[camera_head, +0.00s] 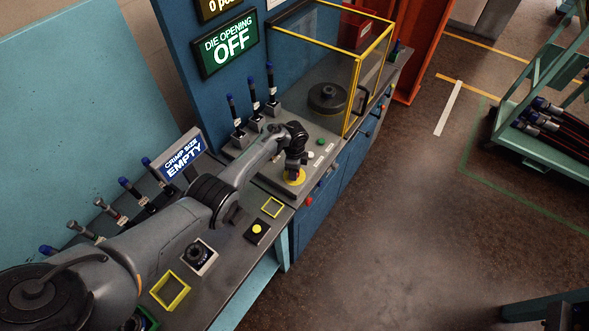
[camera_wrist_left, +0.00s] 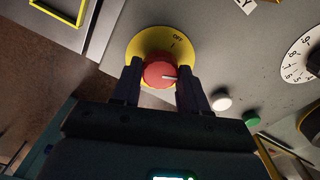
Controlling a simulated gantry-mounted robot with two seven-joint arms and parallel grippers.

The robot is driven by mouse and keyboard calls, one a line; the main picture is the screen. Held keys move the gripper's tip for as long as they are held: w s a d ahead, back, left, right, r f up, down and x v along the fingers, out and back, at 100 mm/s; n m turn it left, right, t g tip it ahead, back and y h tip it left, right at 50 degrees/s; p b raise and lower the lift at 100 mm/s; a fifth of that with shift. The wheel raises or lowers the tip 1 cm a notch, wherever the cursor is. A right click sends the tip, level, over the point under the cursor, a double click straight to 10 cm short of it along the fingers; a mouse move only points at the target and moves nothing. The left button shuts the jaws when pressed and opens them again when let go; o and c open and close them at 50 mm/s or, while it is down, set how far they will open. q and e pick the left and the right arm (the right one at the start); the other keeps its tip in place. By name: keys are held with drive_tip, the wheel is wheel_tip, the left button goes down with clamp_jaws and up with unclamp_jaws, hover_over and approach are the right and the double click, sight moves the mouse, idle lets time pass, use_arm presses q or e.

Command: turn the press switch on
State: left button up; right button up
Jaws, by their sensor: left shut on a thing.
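The press switch is a red round knob (camera_wrist_left: 158,73) on a yellow disc (camera_wrist_left: 150,42), marked "OFF" and "I", in the left wrist view. In the head view my left gripper (camera_head: 294,172) reaches down over the yellow disc (camera_head: 298,180), hiding the knob. My right gripper is in neither view.
A white button (camera_wrist_left: 221,103), a green button (camera_wrist_left: 251,118) and a numbered dial (camera_wrist_left: 302,58) sit beside the switch. A green sign (camera_head: 230,43) reads "DIE OPENING OFF". A blue sign (camera_head: 183,155) reads "CRIMP SIZE EMPTY". A yellow-framed guard (camera_head: 352,85) stands behind.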

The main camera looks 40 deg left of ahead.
use_arm(q)
drive_tip(key=shift+m+b, duration=0.45)
drive_tip(key=shift+m, duration=1.75)
drive_tip(key=o, duration=1.1)
drive_tip(key=shift+c, duration=0.2)
wheel_tip(320, 180, up, 11)
drive_tip(key=p, duration=0.4)
drive_tip(key=shift+f, duration=0.15)
